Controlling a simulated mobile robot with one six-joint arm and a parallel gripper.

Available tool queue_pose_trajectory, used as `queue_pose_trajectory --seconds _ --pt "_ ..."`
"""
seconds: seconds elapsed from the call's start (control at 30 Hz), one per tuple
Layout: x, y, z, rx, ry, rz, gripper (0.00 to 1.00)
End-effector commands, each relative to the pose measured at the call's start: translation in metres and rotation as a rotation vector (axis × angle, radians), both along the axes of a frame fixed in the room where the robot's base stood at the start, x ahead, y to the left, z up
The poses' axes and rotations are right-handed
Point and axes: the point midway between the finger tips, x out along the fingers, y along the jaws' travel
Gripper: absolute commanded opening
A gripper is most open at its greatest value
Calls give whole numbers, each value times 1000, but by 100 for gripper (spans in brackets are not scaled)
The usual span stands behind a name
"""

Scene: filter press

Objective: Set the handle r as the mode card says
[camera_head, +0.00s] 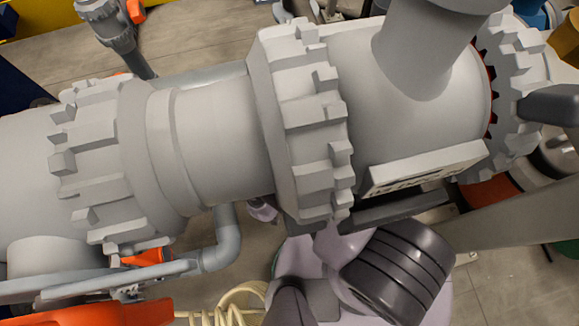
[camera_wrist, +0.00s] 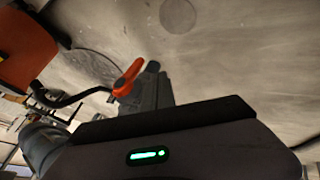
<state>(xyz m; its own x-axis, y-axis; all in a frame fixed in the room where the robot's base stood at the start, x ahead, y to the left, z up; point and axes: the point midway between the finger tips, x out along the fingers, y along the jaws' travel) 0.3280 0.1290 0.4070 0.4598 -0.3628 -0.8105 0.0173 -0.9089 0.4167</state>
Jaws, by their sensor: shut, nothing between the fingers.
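An orange handle (camera_wrist: 128,77) on a grey fitting shows just beyond my gripper (camera_wrist: 165,118) in the wrist view. I cannot tell whether it is handle r. My gripper's dark body with a green light fills the bottom of that view; it is shut and empty, with a visible gap to the handle. In the head view, a small orange part (camera_head: 148,257) sits below the grey pipe, partly hidden by it. I see no readable mode card. A pale plate (camera_head: 425,168) with lettering too small to read is on the large grey body.
Large grey toothed flanges (camera_head: 300,120) and pipes cross the head view and hide much behind them. A thin bent pipe (camera_head: 225,240) hangs below. A larger orange piece (camera_head: 95,313) is at bottom left. In the wrist view, another orange piece (camera_wrist: 25,48) is at upper left.

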Motion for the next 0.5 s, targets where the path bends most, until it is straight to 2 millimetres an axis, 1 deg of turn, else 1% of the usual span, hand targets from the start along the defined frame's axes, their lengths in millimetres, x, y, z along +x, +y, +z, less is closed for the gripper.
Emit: queue_pose_trajectory --seconds 0.03,0.23,0.27,0.33,0.5 --pt "5 -5 -14 1 -1 -4 0" --pt "25 -20 -49 0 0 -2 0" --pt "26 -27 -45 -2 1 -3 0" --pt "27 -39 -43 -1 2 -3 0" --pt "32 -54 -44 0 1 0 0"
